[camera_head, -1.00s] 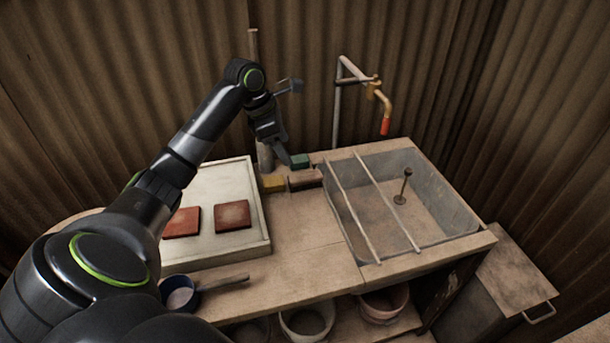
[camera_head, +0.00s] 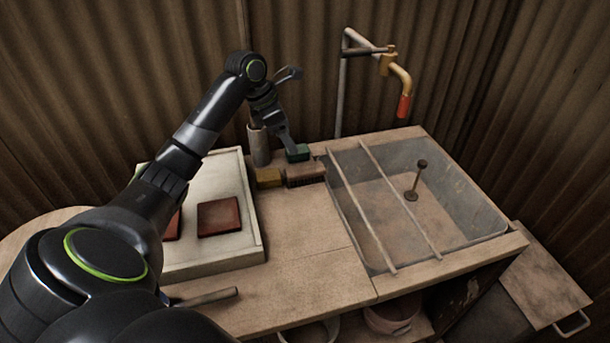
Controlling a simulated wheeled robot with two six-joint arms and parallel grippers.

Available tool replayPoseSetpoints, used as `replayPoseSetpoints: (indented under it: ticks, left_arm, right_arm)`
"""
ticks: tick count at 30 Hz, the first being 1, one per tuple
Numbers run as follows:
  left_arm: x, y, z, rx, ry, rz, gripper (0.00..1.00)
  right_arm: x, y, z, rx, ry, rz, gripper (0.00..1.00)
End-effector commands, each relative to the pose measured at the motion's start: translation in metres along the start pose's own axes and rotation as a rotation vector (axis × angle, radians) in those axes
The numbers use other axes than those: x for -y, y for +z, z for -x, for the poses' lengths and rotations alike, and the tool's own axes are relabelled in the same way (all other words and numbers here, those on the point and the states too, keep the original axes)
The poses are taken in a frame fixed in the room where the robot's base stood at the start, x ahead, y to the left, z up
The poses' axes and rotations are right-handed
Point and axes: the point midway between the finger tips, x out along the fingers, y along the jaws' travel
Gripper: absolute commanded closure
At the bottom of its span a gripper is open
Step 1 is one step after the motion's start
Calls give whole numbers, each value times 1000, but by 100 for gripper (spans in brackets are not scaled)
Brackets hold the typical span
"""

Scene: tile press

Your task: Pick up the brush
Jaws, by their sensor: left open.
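The brush (camera_head: 306,175) is a brown block with darker bristles below. It lies on the wooden bench, against the left end of the sink. My left gripper (camera_head: 292,113) is open and empty, above and behind the brush. Its lower finger reaches down in front of or beside a small green block (camera_head: 299,153) just behind the brush; I cannot tell whether they touch. My right gripper is not in view.
A yellow block (camera_head: 268,178) sits just left of the brush. A grey cylinder (camera_head: 260,147) stands behind it. A pale tray (camera_head: 248,222) with red tiles lies left. The sink (camera_head: 468,233) has two rods across it.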

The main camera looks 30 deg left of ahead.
Motion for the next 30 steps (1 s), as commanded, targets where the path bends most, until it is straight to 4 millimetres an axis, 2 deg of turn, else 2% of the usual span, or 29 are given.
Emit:
replayPoseSetpoints:
  ticks: [1,3,9,12,17,25,30]
  left_arm:
    - [1,0,-15,1,-5,1,33]
    - [1,0,-30,1,-5,2,33]
    - [1,0,-70,1,-3,1,33]
    - [0,0,-81,0,-2,0,33]
    - [0,-1,-90,0,0,0,33]
    - [-1,-4,-128,0,-3,1,33]
    - [-2,-4,-139,-1,0,-1,33]
  right_arm:
    - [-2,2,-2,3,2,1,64]
    - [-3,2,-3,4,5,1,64]
    - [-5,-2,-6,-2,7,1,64]
    - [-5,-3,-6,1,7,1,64]
    - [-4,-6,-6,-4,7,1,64]
    - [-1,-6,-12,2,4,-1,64]
    - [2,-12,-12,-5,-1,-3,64]
